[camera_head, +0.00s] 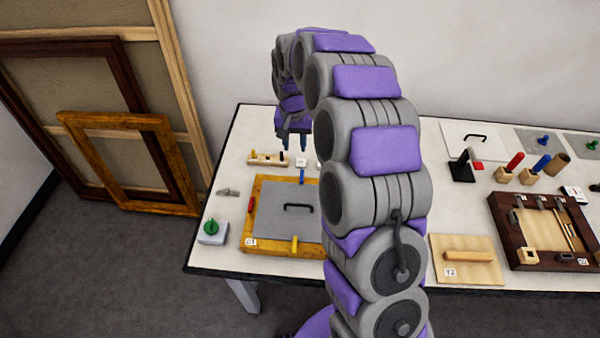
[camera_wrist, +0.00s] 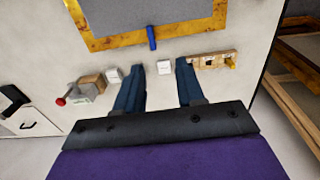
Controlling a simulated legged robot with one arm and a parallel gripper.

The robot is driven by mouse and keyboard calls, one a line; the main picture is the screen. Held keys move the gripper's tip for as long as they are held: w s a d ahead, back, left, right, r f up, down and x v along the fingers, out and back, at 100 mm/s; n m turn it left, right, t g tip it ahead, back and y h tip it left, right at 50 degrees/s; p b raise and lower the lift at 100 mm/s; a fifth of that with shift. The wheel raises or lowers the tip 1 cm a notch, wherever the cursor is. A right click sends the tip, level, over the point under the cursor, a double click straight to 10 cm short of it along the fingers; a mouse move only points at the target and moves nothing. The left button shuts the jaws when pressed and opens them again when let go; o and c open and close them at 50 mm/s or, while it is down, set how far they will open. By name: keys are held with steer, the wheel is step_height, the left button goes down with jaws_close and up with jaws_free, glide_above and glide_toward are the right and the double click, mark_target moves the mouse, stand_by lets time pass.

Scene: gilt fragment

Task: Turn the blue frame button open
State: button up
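The blue frame button (camera_head: 302,176) is a small bar on the far rail of the wooden frame (camera_head: 248,228). In the wrist view the blue button (camera_wrist: 152,38) lies across the rail, with one end toward the grey panel (camera_wrist: 140,10). The panel also shows in the head view (camera_head: 275,225), with a black handle. My gripper (camera_head: 293,150) is above the table beyond the frame. In the wrist view my gripper (camera_wrist: 160,67) is open, its two dark fingers apart and nothing held between them. The button is ahead of the fingertips, not touching them.
A red button (camera_head: 251,205) and a yellow button (camera_head: 295,244) sit on other rails. My arm hides the frame's right side in the head view.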

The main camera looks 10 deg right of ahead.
step_height(320, 180, down, 4)
steer(key=b, duration=0.1)
glide_above(302, 175)
steer(key=d, duration=0.2)
step_height(302, 175, down, 6)
steer(key=shift+f, duration=0.25)
steer(key=a+f+b, duration=0.1)
steer(key=a+f, duration=0.2)
steer(key=shift+a+f, duration=0.35)
steer(key=shift+a, duration=0.05)
steer(key=d, duration=0.2)
steer(key=shift+d, duration=0.55)
steer(key=shift+c, duration=0.7)
steer(key=shift+a, duration=0.1)
steer(key=shift+c, duration=0.7)
steer(key=shift+a, duration=0.9)
jaws_close()
steer(key=shift+d, duration=0.45)
steer(key=shift+a, duration=0.15)
